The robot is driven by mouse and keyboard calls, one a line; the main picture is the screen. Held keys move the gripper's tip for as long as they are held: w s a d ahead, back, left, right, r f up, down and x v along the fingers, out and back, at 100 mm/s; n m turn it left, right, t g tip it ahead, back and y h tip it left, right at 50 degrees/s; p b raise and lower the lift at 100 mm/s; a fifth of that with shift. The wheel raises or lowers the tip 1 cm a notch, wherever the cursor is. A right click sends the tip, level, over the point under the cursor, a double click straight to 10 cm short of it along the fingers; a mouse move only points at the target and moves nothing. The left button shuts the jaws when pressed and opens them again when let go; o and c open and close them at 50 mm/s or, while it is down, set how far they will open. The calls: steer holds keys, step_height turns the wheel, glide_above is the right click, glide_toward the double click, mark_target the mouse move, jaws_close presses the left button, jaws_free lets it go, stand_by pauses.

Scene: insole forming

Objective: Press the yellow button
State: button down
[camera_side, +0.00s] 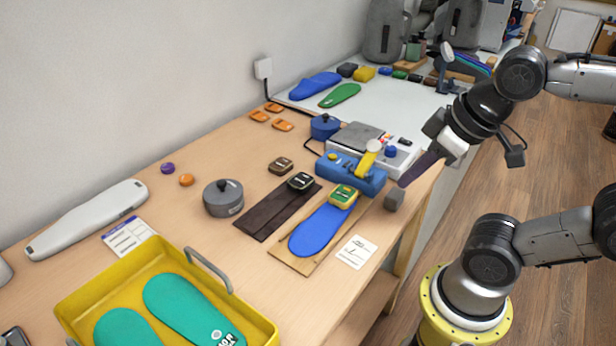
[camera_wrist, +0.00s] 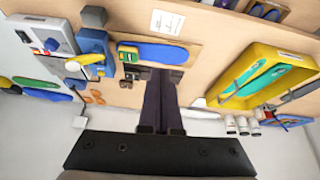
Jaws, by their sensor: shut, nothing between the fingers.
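In the wrist view my gripper (camera_wrist: 163,74) points toward the insole board.
A blue insole (camera_side: 322,230) lies on a wooden board (camera_side: 288,258) with a yellow-green block (camera_side: 343,196) at its end. A grey block (camera_side: 394,199) is at the table edge. A yellow crate (camera_side: 75,297) holds green insoles. A white device (camera_side: 398,161) stands behind the press.

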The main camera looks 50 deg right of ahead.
steer(key=w+d+r+n, duration=0.1)
steer(key=w+d+r, duration=0.1)
steer(key=w+r, duration=0.55)
steer(key=m+g, duration=0.2)
steer(key=g, duration=0.3)
glide_above(333, 156)
step_height(333, 156, down, 8)
steer(key=f, duration=0.1)
steer(key=shift+r, duration=0.3)
step_height(333, 156, down, 14)
steer(key=shift+f, duration=0.1)
